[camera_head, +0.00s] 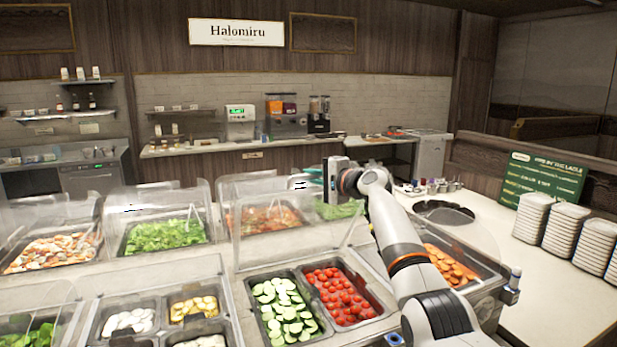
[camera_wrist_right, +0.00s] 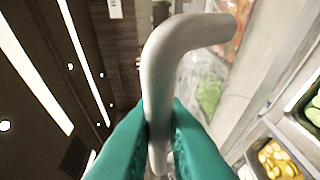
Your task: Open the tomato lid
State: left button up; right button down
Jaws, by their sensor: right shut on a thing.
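The red tomatoes (camera_head: 342,296) lie in a black bin beside sliced cucumbers (camera_head: 287,308). The clear lid (camera_head: 290,240) behind these bins stands raised and steeply tilted, and both foods show uncovered. My right gripper (camera_head: 309,178) is at the upper part of this lid, its arm reaching in from the lower right. In the right wrist view its teal fingers (camera_wrist_right: 160,128) are shut on a pale, bent bar handle (camera_wrist_right: 165,60). Where the handle joins the lid is hard to make out. My left gripper is not in view.
Other clear-lidded bins hold leafy greens (camera_head: 165,235), mixed food (camera_head: 45,252) and orange slices (camera_head: 448,264). White plate stacks (camera_head: 565,223) and a green sign (camera_head: 542,178) stand at the right. The pale counter (camera_head: 545,297) before them is clear.

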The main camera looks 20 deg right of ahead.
jog(key=shift+f, duration=0.1)
jog(key=c, duration=1.7)
grip_release()
jog(key=shift+c, duration=0.2)
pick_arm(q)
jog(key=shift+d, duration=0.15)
pick_arm(e)
jog(key=shift+w, duration=0.1)
